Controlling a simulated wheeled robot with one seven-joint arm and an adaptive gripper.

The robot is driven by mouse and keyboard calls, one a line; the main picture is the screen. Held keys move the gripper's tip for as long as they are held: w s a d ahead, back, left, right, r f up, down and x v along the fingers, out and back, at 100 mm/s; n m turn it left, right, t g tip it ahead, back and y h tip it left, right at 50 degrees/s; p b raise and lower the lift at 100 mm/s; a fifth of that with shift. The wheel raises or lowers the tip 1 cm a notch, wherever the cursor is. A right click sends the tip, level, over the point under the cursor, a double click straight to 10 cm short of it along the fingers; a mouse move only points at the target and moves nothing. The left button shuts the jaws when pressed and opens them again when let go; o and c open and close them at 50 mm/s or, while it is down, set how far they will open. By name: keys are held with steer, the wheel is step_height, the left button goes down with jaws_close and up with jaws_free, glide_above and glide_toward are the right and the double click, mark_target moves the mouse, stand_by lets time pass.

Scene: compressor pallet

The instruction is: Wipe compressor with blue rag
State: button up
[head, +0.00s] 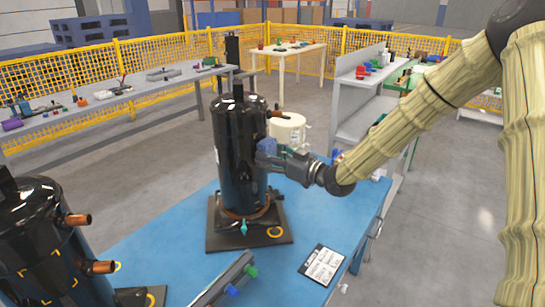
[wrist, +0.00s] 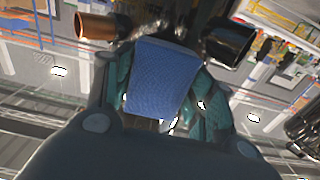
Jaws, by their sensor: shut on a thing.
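The black compressor (head: 238,150) stands upright on a dark square base (head: 225,238) on the blue table. My gripper (head: 268,158) is at its right side, at about mid height. The gripper is shut on the blue rag (head: 264,148). In the wrist view the blue rag (wrist: 160,78) lies between the teal fingers of my gripper (wrist: 163,100). A copper pipe stub (wrist: 95,27) and a dark cylinder end (wrist: 228,42) show beyond the rag. Whether the rag touches the compressor cannot be told.
A second black compressor (head: 45,240) stands at the front left with copper stubs. A clipboard card (head: 321,264) and a grey bar with green and blue knobs (head: 225,281) lie on the blue table (head: 160,240). A cream container (head: 287,130) is behind the gripper.

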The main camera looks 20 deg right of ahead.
mark_target(271, 144)
steer(key=shift+w+r, duration=0.1)
steer(key=shift+r+p, duration=1.25)
steer(key=shift+r, duration=0.7)
steer(key=shift+a, duration=0.1)
steer(key=shift+f, duration=0.1)
steer(key=shift+f+b, duration=1.25)
steer(key=shift+f, duration=0.65)
steer(key=shift+p+v, duration=0.8)
steer(key=shift+v, duration=2)
